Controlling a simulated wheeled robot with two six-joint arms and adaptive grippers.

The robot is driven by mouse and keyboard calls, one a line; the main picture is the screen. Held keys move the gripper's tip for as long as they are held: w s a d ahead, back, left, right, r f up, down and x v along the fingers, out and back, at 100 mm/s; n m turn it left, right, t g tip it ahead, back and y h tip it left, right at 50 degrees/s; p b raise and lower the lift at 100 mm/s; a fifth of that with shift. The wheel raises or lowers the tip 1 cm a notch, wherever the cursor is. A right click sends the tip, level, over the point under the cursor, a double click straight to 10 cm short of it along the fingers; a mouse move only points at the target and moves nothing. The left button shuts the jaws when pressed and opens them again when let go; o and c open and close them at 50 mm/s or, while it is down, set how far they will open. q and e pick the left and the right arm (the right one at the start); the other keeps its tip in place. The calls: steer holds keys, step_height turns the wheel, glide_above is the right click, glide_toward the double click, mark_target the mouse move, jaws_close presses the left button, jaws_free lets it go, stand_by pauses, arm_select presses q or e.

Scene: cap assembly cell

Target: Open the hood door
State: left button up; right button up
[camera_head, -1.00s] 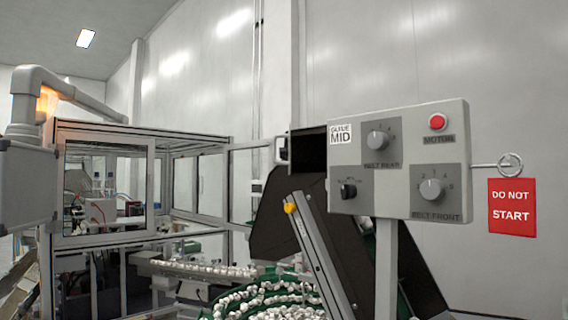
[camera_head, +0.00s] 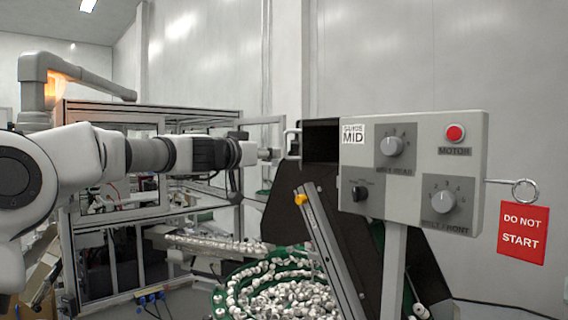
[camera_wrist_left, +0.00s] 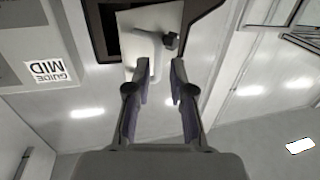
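A dark hood (camera_head: 278,205) stands behind the control box, with a black opening (camera_head: 321,141) at its top. A pale handle (camera_head: 290,131) shows at the left edge of this opening. In the left wrist view the white handle (camera_wrist_left: 150,45) sits on a pale plate beside the black opening. My left gripper (camera_head: 272,154) is in front of the handle from the left. In the left wrist view its fingers (camera_wrist_left: 161,72) are apart, with the handle at or just beyond the tips; contact cannot be told. My right gripper is out of view.
The grey control box (camera_head: 410,180) with knobs and a red motor button (camera_head: 455,133) stands close right of the handle. A red sign (camera_head: 523,233) hangs from it. A slanted metal rail (camera_head: 328,250) and a green bowl of white caps (camera_head: 285,293) lie below. A framed machine (camera_head: 150,115) stands left.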

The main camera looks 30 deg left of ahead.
mark_target(284, 144)
arm_select(q)
steer(key=w+p, duration=0.1)
steer(key=w, duration=0.1)
steer(key=w+r+p, duration=0.1)
steer(key=w+p, duration=0.1)
steer(key=w+d+r+p, duration=0.1)
steer(key=w, duration=0.2)
steer(key=shift+r+p, duration=0.1)
steer(key=shift+p, duration=0.25)
steer(key=shift+s, duration=0.25)
steer(key=shift+w+d, duration=0.1)
jaws_close()
